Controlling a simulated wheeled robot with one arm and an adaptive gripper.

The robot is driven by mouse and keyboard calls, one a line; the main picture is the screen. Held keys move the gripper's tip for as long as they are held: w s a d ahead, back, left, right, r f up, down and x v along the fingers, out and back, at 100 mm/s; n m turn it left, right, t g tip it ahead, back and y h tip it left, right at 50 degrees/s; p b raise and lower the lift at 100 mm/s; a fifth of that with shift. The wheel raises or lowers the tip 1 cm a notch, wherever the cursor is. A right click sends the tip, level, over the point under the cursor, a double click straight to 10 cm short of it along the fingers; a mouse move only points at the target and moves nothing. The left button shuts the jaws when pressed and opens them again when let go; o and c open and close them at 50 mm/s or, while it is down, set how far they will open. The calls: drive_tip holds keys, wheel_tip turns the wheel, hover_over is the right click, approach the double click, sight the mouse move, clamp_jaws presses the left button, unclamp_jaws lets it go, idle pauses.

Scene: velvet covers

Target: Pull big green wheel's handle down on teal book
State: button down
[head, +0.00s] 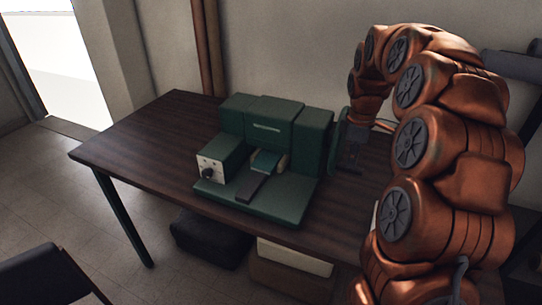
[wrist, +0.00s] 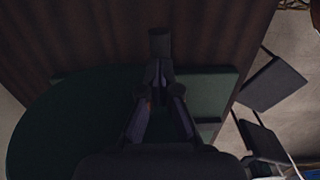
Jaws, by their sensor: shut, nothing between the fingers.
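The dark green press (head: 262,125) stands on the table. The teal book (head: 265,161) lies at its middle, under the upper body. The big green wheel (head: 341,127) is at the press's right side, mostly edge-on and partly covered by my arm. In the wrist view a large rounded dark green shape (wrist: 50,125), seemingly the wheel, fills the lower left. A short dark knob (wrist: 160,42), seemingly its handle, shows just beyond my fingertips; whether they touch is unclear. My gripper (head: 349,158) is shut and empty beside the press's right side; it also shows in the wrist view (wrist: 158,78).
A grey control box with a black knob (head: 209,172) is at the press's left. A grey bar (head: 250,187) lies before the book. The wooden table (head: 140,150) is clear at left. Dark and pale bundles (head: 295,258) lie below; a chair (head: 45,277) stands front left.

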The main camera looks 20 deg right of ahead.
drive_tip(key=shift+f, duration=0.15)
drive_tip(key=shift+w+d+r, duration=0.1)
drive_tip(key=shift+r, duration=0.4)
wheel_tip(320, 180, up, 12)
drive_tip(key=p, duration=0.5)
idle(0.5)
drive_tip(key=shift+f, duration=0.1)
